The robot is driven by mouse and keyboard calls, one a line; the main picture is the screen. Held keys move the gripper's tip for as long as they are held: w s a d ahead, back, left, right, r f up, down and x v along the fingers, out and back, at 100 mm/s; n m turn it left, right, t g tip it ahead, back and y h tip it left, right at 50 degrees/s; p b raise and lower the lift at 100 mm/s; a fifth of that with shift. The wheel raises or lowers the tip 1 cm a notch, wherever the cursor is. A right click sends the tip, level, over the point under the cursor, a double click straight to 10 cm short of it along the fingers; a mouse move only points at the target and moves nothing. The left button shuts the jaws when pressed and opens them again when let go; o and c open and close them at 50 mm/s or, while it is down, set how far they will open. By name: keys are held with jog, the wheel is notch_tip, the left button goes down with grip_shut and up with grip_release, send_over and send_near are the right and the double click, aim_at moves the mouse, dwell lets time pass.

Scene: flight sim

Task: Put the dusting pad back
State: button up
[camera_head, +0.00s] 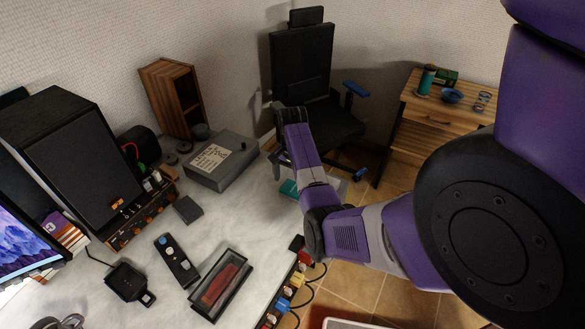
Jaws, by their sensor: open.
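I cannot tell for certain which thing is the dusting pad. A small dark grey block (188,209) lies on the white marbled desk (150,225), in front of the grey box. A teal item (289,188) shows at the desk's right end, partly hidden by my arm. My gripper (277,106) is at the far end of my purple and grey arm, in front of the black chair as seen here. It is open, small and dark against the chair, and I see nothing held in it.
A large speaker (80,155), a wooden shelf box (172,97) and a grey box (218,160) stand along the back. A remote (176,262) and a clear-lidded case (220,284) lie in front. The office chair (303,70) and wooden side table (440,108) stand beyond the desk.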

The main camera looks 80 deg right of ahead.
aim_at(293, 189)
notch_tip(293, 189, up, 8)
jog(key=shift+b, duration=0.3)
jog(key=shift+r, duration=0.1)
dwell(0.4)
